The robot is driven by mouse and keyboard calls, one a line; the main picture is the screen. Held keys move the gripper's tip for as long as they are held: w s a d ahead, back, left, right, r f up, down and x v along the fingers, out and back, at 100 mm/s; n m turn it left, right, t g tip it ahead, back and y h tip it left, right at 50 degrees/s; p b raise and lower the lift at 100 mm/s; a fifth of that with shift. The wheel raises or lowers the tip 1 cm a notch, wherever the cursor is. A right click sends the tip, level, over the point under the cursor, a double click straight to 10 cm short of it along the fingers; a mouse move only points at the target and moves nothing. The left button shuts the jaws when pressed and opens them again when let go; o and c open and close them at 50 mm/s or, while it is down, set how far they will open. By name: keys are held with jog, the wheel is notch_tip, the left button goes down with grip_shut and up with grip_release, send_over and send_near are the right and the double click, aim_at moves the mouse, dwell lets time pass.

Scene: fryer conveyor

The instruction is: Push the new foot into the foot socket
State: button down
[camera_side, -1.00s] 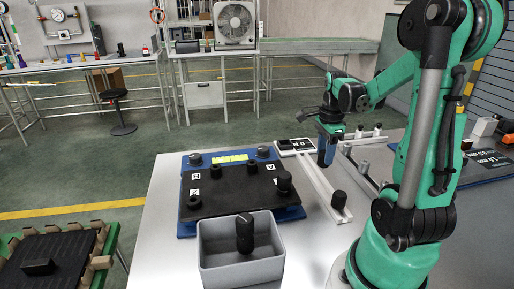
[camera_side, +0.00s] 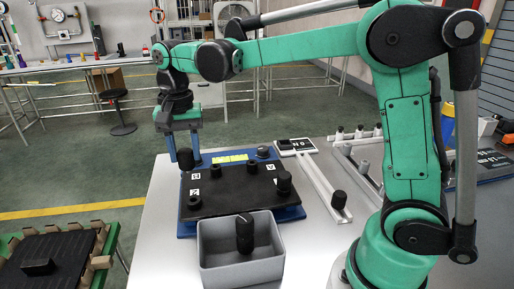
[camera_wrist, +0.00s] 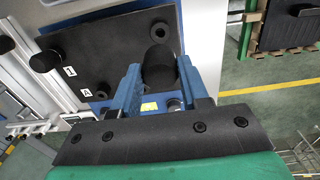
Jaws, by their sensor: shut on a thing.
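My gripper (camera_side: 184,135) is shut on a black cylindrical foot (camera_side: 186,159), above the back left corner of the dark plate. In the wrist view the foot (camera_wrist: 158,66) sits between the blue fingers. The black plate (camera_side: 232,197) lies on a blue fixture (camera_side: 291,213). An open ring-shaped socket (camera_side: 194,202) is at its front left and also shows in the wrist view (camera_wrist: 160,32). A black foot (camera_side: 284,181) stands at the plate's right side. Whether the held foot touches the plate is not clear, because the fingers and foot hide the spot beneath.
A grey bin (camera_side: 213,262) with a black foot (camera_side: 245,232) in it stands in front of the plate. White rails (camera_side: 322,188) with another black foot (camera_side: 338,199) run to the right. A crate (camera_side: 100,262) with a dark panel stands at lower left.

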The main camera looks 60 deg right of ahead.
jog(key=shift+f, duration=2.75)
jog(key=shift+f, duration=1.2)
jog(key=shift+c, duration=1.8)
grip_release()
jog(key=shift+r, duration=0.1)
jog(key=shift+r, duration=2.9)
